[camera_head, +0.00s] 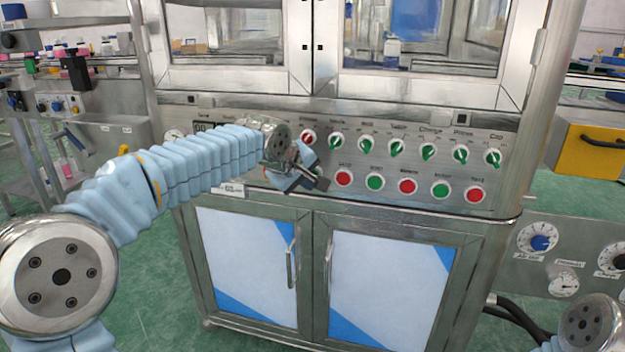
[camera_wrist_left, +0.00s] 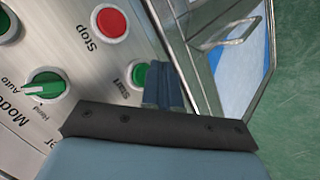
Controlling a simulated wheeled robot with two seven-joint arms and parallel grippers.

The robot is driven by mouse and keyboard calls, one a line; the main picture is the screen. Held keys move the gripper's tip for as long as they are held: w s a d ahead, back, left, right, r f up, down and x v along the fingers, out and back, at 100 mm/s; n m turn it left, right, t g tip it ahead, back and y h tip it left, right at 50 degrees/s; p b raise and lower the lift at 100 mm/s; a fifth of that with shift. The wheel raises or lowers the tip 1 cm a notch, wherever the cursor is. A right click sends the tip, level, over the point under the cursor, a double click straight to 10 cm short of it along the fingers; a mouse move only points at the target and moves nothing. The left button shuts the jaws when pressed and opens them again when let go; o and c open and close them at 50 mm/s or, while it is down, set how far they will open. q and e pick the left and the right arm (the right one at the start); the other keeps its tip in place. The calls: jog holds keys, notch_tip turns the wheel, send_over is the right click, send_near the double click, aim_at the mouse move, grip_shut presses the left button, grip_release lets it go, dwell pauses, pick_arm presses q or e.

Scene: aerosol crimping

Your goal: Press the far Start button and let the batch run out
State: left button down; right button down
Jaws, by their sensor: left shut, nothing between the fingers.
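The control panel (camera_head: 400,150) of the steel machine carries a row of selector knobs above a row of red and green buttons. My left gripper (camera_head: 318,182) is at the left part of the button row and covers panel there. In the left wrist view its blue fingers (camera_wrist_left: 164,86) are shut and empty. They are right beside a green Start button (camera_wrist_left: 138,75) and hide part of its edge; I cannot tell whether they touch it. A red Stop button (camera_wrist_left: 111,22) is clear of the fingers. My right gripper is not in view.
A green-handled mode selector (camera_wrist_left: 45,88) is near the Start button. Cabinet doors with handles (camera_head: 290,263) are below the panel. Glazed doors (camera_head: 420,40) are above. A side panel with a blue knob (camera_head: 541,242) stands at right. Green floor (camera_head: 150,290) is open in front.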

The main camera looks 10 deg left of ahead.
pick_arm(q)
jog(key=shift+s, duration=0.15)
jog(key=s+b, duration=0.3)
jog(key=s, duration=0.2)
jog(key=shift+a, duration=0.1)
dwell(0.3)
jog(key=shift+w, duration=0.1)
dwell(0.5)
